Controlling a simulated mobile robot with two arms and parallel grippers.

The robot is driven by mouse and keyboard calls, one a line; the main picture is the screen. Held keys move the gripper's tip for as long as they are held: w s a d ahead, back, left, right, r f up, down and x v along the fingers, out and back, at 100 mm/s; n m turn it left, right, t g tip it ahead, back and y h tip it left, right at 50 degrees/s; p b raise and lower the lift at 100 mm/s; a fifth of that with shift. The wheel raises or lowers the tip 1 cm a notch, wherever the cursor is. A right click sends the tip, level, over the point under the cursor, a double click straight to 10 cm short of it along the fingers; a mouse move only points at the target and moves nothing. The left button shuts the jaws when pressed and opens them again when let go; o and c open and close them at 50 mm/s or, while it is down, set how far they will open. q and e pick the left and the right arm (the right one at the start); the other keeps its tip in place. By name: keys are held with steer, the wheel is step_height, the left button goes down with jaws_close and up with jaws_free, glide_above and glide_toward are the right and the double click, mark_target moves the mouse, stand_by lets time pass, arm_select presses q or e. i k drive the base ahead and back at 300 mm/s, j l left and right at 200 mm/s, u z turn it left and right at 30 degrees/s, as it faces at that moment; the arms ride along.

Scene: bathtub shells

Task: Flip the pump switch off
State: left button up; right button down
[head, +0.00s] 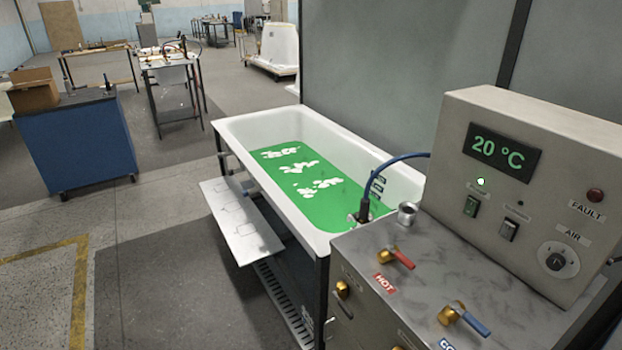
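The control box (560,150) stands at the right on top of a grey cabinet. Its front carries two rocker switches side by side. The labels by the switches are too small to read, so I cannot tell which is the pump's. Neither of my grippers is in view.
The box also has a 20 °C display (501,151), a red FAULT lamp (595,195) and an AIR knob (557,260). A red HOT lever (396,257) and a blue lever (465,318) stick up in front. A white bathtub (240,125) holding green liquid stands left of the cabinet.

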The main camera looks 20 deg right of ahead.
mark_target(472, 205)
steer(key=z, duration=1.75)
